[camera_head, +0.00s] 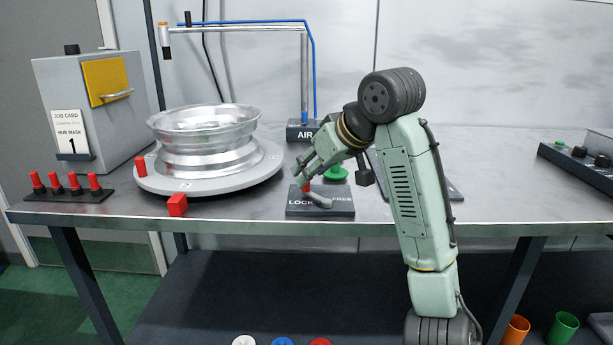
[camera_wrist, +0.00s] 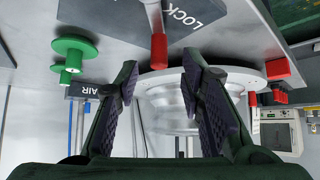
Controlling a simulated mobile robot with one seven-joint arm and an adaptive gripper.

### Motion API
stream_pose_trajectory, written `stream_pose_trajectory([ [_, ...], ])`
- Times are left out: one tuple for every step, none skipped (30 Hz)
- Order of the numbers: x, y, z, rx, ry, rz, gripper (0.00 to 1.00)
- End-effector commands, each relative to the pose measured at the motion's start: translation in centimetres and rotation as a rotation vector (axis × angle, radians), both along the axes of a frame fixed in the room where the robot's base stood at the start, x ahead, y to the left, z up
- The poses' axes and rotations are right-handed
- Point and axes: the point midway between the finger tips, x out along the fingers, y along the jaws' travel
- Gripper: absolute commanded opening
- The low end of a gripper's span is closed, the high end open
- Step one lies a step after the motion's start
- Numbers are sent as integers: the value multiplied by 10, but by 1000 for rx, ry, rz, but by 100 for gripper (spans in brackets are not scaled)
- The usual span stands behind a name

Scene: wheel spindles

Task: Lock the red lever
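The red lever (camera_head: 305,187) has a grey arm and a red grip. It stands on a dark plate (camera_head: 343,210) marked LOCK at left and FREE at right, near the table's front edge. In the head view the lever's red end leans toward the LOCK side. My gripper (camera_head: 301,171) is close above and behind this red end. In the wrist view the red grip (camera_wrist: 158,50) shows just beyond the fingertips, roughly between them, and LOCK is readable beside it. My gripper (camera_wrist: 160,72) is open with nothing between its fingers. I cannot tell whether a finger touches the lever.
A metal wheel rim (camera_head: 207,140) sits on a round turntable (camera_head: 225,180) at left, with a red block (camera_head: 177,205) in front. Several red pegs (camera_head: 73,184) stand in a rack. A green spool (camera_head: 337,174) is behind the plate. The tabletop right of my arm is mostly clear.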

Motion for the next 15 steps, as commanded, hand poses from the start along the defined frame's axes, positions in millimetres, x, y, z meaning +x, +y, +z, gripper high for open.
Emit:
stream_pose_trajectory([
  [-6, -5, 10, 0, -4, -1, 36],
  [-10, -9, 15, -1, -5, -2, 36],
  [-15, -13, 21, -1, -3, -1, 36],
  [-19, -16, 25, -1, -3, -3, 36],
  [-22, -19, 30, -2, -3, -5, 36],
  [-26, -23, 35, -2, -3, -5, 36],
  [-29, -25, 38, -3, -3, -4, 36],
  [-32, -27, 42, -3, -3, -4, 36],
  [-35, -29, 45, -2, -2, -3, 36],
  [-37, -31, 48, -2, -2, -3, 36],
  [-39, -32, 50, -2, -2, -3, 36],
  [-41, -33, 53, -1, -1, -1, 36],
  [-42, -34, 54, -1, -1, -1, 36],
  [-43, -35, 55, -1, 0, -2, 36],
  [-44, -35, 56, 0, 0, -1, 36],
])
